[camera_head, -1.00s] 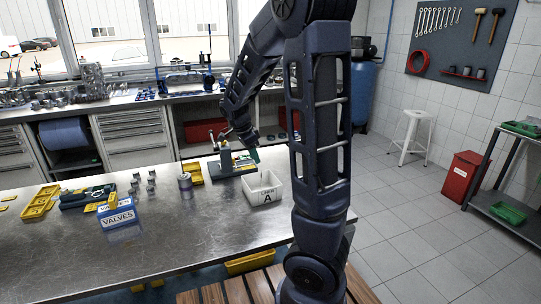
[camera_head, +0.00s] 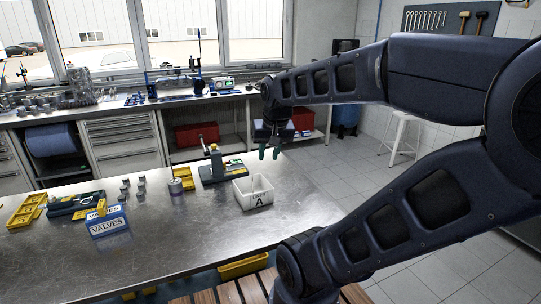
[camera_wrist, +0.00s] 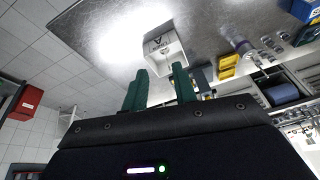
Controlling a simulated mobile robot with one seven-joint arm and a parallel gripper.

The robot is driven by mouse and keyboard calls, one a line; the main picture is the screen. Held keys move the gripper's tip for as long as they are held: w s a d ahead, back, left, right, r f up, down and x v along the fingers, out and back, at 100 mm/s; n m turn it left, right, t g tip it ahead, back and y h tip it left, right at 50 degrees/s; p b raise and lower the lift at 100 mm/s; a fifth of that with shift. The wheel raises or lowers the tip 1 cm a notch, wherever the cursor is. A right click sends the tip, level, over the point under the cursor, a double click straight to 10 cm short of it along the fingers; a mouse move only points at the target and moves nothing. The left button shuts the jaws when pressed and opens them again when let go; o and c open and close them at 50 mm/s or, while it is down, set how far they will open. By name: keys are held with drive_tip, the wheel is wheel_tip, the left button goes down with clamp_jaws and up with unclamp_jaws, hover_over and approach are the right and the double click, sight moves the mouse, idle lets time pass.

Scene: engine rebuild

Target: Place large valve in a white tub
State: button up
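The white tub (camera_head: 262,199), labelled with an "A", stands on the steel table near its right end. It also shows in the wrist view (camera_wrist: 170,62). My gripper (camera_head: 269,153) is in the air above and beyond the tub, apart from it. In the wrist view its two green fingers (camera_wrist: 160,88) are spread with nothing visible between them. A blue-and-white box marked "VALVES" (camera_head: 108,223) stands at the table's front left. I cannot make out a large valve in either view, and the tub's contents are not clear.
The table between the box and the tub is clear. A white stool (camera_head: 401,138) stands beyond.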

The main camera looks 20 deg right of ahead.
drive_tip(key=shift+s+a+r+n+t, duration=0.1)
drive_tip(key=shift+s+a+n+t, duration=0.05)
drive_tip(key=shift+s+n, duration=0.45)
drive_tip(key=shift+s+a+r+n+t, duration=0.15)
drive_tip(key=shift+s+n, duration=0.25)
drive_tip(key=shift+s, duration=0.3)
idle(0.4)
